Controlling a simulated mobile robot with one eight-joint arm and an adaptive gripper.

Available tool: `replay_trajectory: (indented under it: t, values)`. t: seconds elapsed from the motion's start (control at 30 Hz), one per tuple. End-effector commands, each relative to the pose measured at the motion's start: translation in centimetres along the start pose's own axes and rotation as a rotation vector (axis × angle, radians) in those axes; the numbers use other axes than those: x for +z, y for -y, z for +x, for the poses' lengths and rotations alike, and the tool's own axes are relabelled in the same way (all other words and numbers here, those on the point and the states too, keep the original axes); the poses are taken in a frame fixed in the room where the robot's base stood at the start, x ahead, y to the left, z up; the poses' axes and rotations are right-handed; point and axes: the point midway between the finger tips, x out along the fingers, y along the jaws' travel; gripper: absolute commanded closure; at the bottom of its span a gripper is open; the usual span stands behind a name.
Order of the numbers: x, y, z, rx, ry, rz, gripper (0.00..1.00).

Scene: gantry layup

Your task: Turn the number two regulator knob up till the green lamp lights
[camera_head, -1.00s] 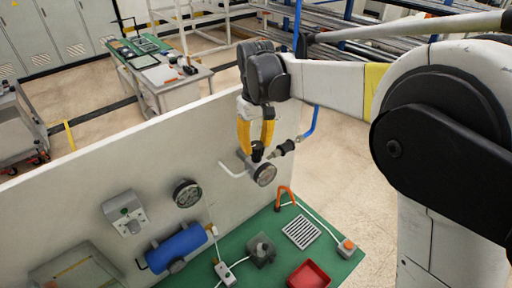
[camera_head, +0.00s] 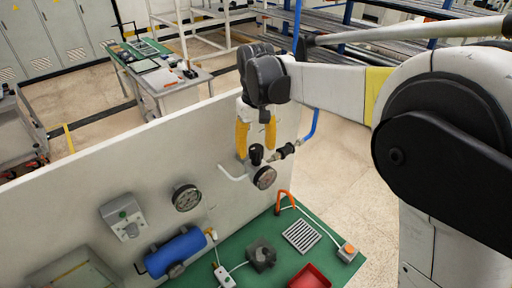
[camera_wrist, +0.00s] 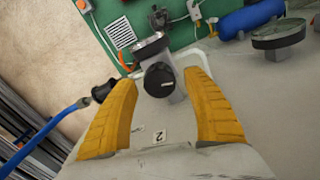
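The black regulator knob (camera_head: 256,154) sits on a grey regulator body with a round gauge (camera_head: 265,177), mounted on the pale panel. In the wrist view the knob (camera_wrist: 159,79) shows from its end, beside a label (camera_wrist: 159,137) reading 2. My gripper (camera_head: 256,150) is open above the knob, one yellow finger on each side. In the wrist view my gripper (camera_wrist: 155,78) shows clear gaps between both fingers and the knob. A grey box with a small green lamp or button (camera_head: 123,214) is on the panel at left; I cannot tell whether it is lit.
A blue hose (camera_head: 313,123) joins the regulator's right side by a black coupling. A larger gauge (camera_head: 186,198) and blue cylinder (camera_head: 175,251) are on the panel at left. A red tray (camera_head: 309,277), grille and orange hook stand on the green bench (camera_head: 345,274).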

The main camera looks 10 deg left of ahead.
Motion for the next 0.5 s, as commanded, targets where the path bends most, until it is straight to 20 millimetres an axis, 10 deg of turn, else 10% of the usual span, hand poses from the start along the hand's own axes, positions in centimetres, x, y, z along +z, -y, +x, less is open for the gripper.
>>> replay_trajectory:
  t: [0.27,0.5]
  values:
    - [0.0,0.0,-0.3,0.0,0.0,0.0,0.41]
    - [0.0,0.0,-4.4,0.0,0.0,0.0,0.41]
